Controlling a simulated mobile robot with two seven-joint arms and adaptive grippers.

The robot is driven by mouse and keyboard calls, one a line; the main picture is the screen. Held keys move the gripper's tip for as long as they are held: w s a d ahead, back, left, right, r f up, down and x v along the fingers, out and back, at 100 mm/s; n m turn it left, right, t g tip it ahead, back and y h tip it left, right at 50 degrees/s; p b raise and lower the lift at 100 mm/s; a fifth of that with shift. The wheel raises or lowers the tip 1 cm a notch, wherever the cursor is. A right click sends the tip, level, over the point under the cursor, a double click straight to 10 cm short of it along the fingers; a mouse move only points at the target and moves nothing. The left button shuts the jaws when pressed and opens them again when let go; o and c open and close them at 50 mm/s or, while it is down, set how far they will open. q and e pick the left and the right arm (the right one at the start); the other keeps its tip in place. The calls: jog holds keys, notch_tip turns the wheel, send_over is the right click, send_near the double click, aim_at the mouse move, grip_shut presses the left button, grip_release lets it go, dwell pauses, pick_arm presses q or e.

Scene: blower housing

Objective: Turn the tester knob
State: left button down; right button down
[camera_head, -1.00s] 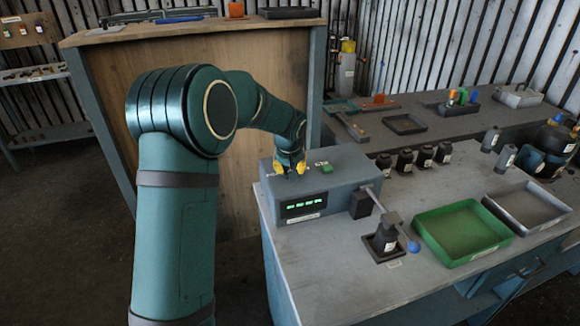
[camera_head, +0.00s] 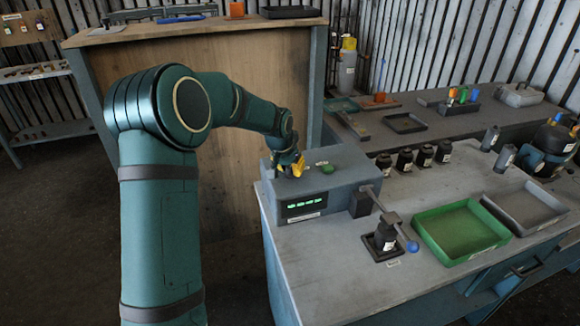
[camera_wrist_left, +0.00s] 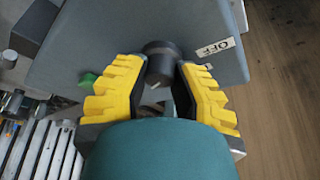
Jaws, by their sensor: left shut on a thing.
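The tester (camera_head: 322,194) is a grey box with a green display on its front, standing at the left end of the bench. Its knob (camera_wrist_left: 160,62) is black and round with a light pointer mark, on the top face. An OFF label (camera_wrist_left: 215,47) is beside it in the left wrist view. My left gripper (camera_head: 292,170) is over the tester's top left, with its yellow fingers (camera_wrist_left: 162,85) shut on the knob's two sides. The knob is hidden by the gripper in the head view. My right gripper is not in view.
A green button (camera_head: 327,169) is on the tester's top, right of the gripper. A lever with a blue ball (camera_head: 412,246) and a black part are to the right. Green (camera_head: 462,232) and grey (camera_head: 530,206) trays and several black bottles stand farther right.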

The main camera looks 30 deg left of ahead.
pick_arm(q)
jog(key=c, duration=0.7)
grip_release()
jog(key=shift+w+f, duration=0.1)
jog(key=shift+o, duration=0.2)
jog(key=v, duration=1.2)
